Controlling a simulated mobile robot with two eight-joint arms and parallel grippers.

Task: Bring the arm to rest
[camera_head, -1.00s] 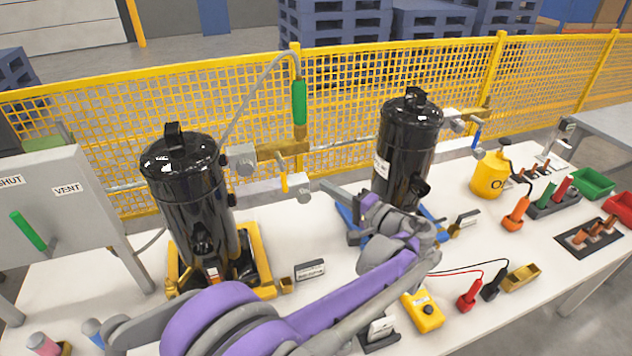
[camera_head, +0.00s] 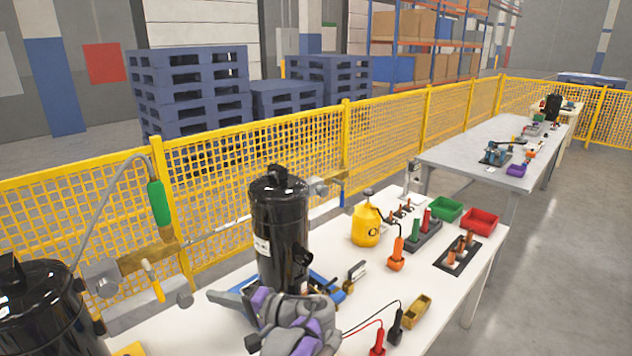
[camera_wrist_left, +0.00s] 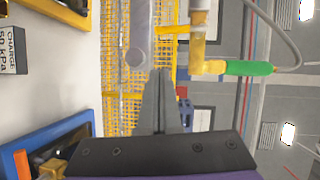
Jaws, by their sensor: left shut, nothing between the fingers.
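My left arm (camera_head: 300,325) comes in at the bottom of the head view, grey and purple, in front of the right black compressor (camera_head: 278,225). Its gripper (camera_head: 214,296) points left, with its grey fingers shut and empty, and overlaps the foot of that compressor in the picture. In the left wrist view the fingers (camera_wrist_left: 160,75) lie together with nothing between them. Beyond them show a grey cylinder (camera_wrist_left: 138,40) and a brass fitting with a green handle (camera_wrist_left: 248,68). Whether the gripper touches anything there I cannot tell. My right gripper is out of view.
The left compressor (camera_head: 45,310) is cut off by the frame. A yellow oil can (camera_head: 365,226), green bin (camera_head: 446,209), red bin (camera_head: 479,221) and red and black clips stand on the white table (camera_head: 345,300). A yellow mesh fence (camera_head: 395,150) runs behind.

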